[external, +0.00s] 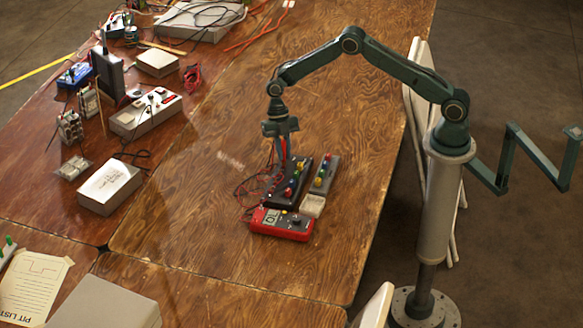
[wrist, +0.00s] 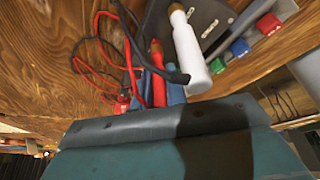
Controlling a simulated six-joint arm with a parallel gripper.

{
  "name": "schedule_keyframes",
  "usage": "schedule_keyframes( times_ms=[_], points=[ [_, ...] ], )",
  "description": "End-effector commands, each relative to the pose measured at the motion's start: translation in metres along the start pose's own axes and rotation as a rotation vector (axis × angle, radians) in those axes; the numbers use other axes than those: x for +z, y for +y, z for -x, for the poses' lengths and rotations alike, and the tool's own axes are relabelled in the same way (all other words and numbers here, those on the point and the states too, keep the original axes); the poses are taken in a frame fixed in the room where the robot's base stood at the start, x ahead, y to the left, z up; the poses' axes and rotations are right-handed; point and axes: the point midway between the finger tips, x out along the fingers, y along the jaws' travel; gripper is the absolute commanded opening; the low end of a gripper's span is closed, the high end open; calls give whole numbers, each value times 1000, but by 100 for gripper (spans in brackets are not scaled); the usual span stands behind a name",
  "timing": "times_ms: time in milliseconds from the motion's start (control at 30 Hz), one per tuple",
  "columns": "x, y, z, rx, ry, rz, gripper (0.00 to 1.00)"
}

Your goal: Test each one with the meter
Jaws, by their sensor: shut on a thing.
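The red meter (external: 283,223) lies on the brown table, its display facing up and appearing to read "OL". Behind it are a dark case (external: 277,187) with coloured parts along it and a grey strip (external: 332,165) with small coloured pieces. My gripper (external: 282,155) points down over the case's far left end, shut on a red probe (wrist: 157,68). The wrist view also shows a white cylinder with a tan end (wrist: 188,45) beside the probe, and red (wrist: 130,60) and black leads. The probe's tip contact cannot be made out.
A pale block (external: 312,205) sits right behind the meter. To the left are a white box (external: 110,187), a pale instrument (external: 146,113) and other gear. A grey case (external: 105,305) stands at front left. The table's right side is clear.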

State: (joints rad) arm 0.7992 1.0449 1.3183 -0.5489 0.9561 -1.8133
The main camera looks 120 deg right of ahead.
Motion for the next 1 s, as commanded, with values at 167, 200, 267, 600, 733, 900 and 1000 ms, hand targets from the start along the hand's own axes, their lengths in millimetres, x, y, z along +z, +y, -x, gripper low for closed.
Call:
schedule_keyframes(
  times_ms=[167,200,267,600,733,900,1000],
  points=[
    [1,0,-2,0,0,0,0],
    [1,0,-2,0,0,0,0],
    [1,0,-2,0,0,0,0],
    [1,0,-2,0,0,0,40],
    [1,0,-2,0,0,0,40],
    [1,0,-2,0,0,0,54],
    [1,0,-2,0,0,0,54]
  ],
)
